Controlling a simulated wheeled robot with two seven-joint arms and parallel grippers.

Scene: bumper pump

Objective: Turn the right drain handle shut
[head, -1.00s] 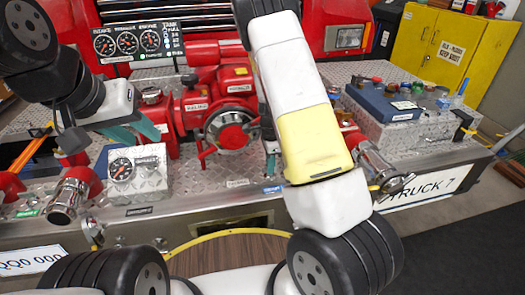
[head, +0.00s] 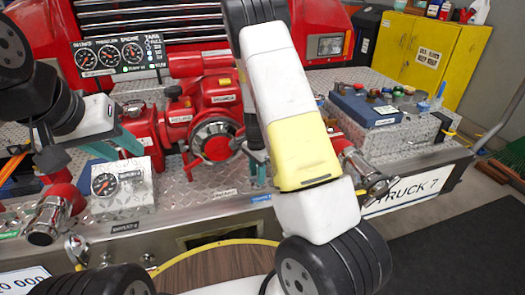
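A chrome outlet on a red pipe (head: 362,172) sticks out at the right of the bumper, with a small metal lever-like part at its end. My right forearm partly covers the area beside it, and I cannot clearly make out the right drain handle. My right gripper (head: 258,171) hangs behind my forearm, beside the red pump (head: 212,138) and left of that outlet. Its teal fingers are mostly hidden, so its opening is unclear. My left gripper (head: 128,154) has its two teal fingers apart, empty, above the gauge box (head: 122,186) and left of the pump.
A left chrome outlet (head: 45,222) has a small metal handle (head: 76,248) below it. A diamond-plate box (head: 385,130) carrying a blue case (head: 363,110) stands at the right. A yellow cabinet (head: 432,55) is behind. Dark floor lies clear at the lower right.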

